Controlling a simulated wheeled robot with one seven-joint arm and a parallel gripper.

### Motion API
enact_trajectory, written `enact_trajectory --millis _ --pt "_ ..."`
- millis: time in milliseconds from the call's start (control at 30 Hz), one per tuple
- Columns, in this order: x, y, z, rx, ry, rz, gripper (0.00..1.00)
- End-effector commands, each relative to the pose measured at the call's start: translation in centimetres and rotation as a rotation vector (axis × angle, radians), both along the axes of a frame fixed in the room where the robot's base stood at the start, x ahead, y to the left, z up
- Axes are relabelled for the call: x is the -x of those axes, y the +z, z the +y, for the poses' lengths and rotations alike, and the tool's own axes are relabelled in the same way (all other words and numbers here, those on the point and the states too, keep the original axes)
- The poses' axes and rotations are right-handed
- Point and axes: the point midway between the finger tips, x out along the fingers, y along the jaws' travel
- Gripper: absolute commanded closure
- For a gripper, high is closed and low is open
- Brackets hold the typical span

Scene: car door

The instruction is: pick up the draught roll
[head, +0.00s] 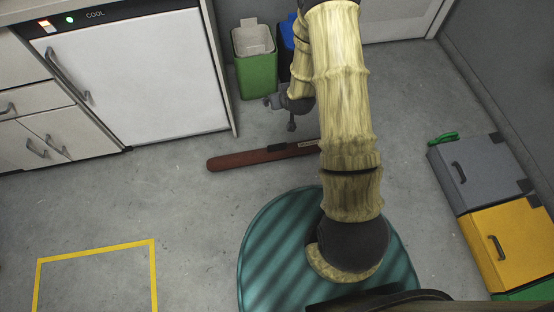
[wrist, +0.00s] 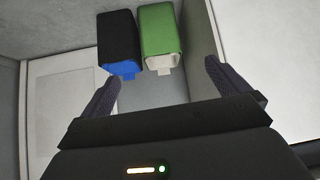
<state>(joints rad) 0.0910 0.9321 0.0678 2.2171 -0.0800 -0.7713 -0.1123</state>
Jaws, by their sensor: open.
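The draught roll (head: 262,157) is a long reddish-brown roll lying on the grey floor in the head view, with a dark piece and a pale label on its upper side. Its right end is hidden behind my arm. My gripper (head: 280,113) is above and beyond the roll in the head view, apart from it. In the wrist view my gripper (wrist: 160,88) is open, with its two dark fingers spread and nothing between them. The roll does not show in the wrist view.
A green bin (head: 256,72) and a blue bin (head: 286,42) stand by the white cool cabinet (head: 140,80). Grey (head: 476,172) and yellow (head: 510,243) boxes stand at right, with a green item (head: 443,138) beside them. Yellow tape (head: 95,248) marks clear floor at left.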

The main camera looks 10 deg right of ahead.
Motion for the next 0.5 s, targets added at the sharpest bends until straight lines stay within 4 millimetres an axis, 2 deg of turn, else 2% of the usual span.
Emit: enact_trajectory --millis 33,233,500 --pt "-0.2 -4.4 0.0 -0.005 0.000 -0.017 0.00" --pt "-0.9 -14.4 0.2 -0.021 -0.001 -0.123 0.00" --pt "0.3 -27.6 0.2 -0.040 -0.024 -0.265 0.00"
